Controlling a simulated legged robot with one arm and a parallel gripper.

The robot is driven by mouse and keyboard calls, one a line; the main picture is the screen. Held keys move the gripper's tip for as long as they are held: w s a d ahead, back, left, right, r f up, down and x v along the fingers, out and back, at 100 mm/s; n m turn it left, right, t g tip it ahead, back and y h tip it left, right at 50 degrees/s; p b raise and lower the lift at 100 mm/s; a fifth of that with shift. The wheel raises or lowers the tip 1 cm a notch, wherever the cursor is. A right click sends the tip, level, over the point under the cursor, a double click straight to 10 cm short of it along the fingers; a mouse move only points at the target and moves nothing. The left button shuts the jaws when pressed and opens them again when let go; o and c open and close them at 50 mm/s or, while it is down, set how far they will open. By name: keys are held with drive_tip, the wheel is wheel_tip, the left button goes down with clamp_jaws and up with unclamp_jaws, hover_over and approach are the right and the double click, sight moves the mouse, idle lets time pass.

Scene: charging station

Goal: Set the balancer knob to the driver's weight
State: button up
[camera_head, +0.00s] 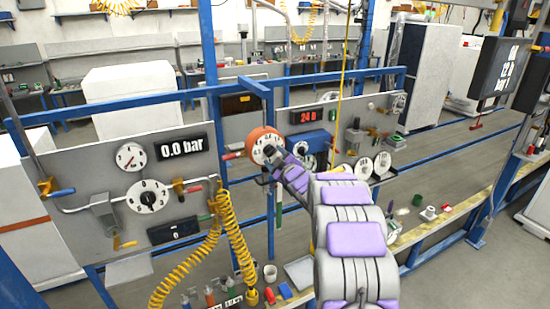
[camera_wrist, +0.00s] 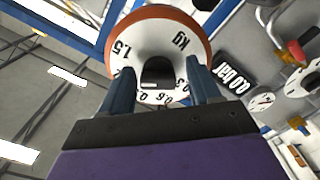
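The balancer knob is a round white dial with an orange rim (camera_head: 265,143), marked with numbers and "kg". It hangs at the blue frame in the middle of the head view. In the wrist view the dial (camera_wrist: 180,42) fills the upper middle, with "1.5", "kg" and smaller numbers showing around a dark central grip (camera_wrist: 157,73). My gripper (camera_wrist: 157,90) reaches to the dial's face, with its two blue fingers apart on either side of the central grip. I cannot tell whether the fingers touch it. In the head view my gripper (camera_head: 273,155) partly covers the dial.
A grey panel at left carries a "0.0 bar" display (camera_head: 182,146), gauges and valves. A red "24.0" display (camera_head: 305,116) sits right of the dial. A coiled yellow hose (camera_head: 232,235) hangs below left. Blue rails (camera_head: 150,108) run beside the dial. A workbench with small parts lies below.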

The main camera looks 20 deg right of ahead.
drive_tip(key=shift+o, duration=0.5)
drive_tip(key=shift+r, duration=0.25)
drive_tip(key=shift+s, duration=0.1)
drive_tip(key=s+b, duration=0.3)
drive_tip(key=s, duration=1.4)
drive_tip(key=shift+d, duration=0.4)
